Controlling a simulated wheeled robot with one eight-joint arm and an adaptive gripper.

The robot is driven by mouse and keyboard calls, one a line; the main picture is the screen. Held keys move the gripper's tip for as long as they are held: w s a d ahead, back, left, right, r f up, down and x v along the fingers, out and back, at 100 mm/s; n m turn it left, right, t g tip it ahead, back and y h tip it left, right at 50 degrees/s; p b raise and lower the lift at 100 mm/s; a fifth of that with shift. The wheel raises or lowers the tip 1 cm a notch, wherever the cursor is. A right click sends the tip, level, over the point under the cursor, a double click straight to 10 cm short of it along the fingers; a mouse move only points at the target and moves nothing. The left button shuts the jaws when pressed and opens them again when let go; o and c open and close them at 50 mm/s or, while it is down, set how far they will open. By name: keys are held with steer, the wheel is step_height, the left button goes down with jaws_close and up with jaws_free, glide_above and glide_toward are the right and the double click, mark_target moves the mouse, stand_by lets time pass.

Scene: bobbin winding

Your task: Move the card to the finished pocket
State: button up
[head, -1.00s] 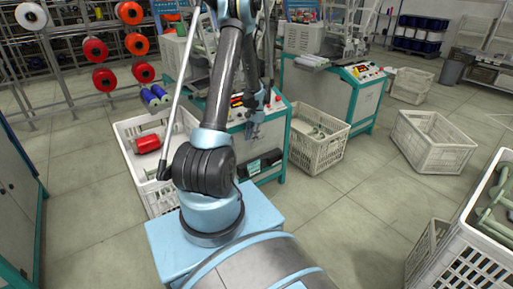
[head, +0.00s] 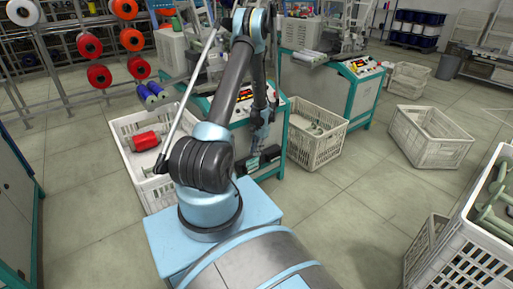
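My gripper (head: 257,145) hangs fingers-down at the front of the nearer teal-and-white winding machine (head: 230,124). It is just above and in front of a dark holder (head: 270,157) low on that machine's front, and partly covers it. I cannot tell whether it touches the holder. The fingers are too small and dark to show whether they are open or shut. I cannot make out a card, in the gripper or in the holder. I cannot tell which pocket is the finished one.
A white crate (head: 119,136) with a red bobbin (head: 146,140) stands left of my arm. Another crate (head: 316,151) stands right of the machine, close to the gripper. A crate (head: 433,137) stands farther right.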

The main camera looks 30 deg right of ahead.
steer(key=shift+x, duration=2.55)
jaws_close()
steer(key=shift+r, duration=0.15)
steer(key=shift+r, duration=3.65)
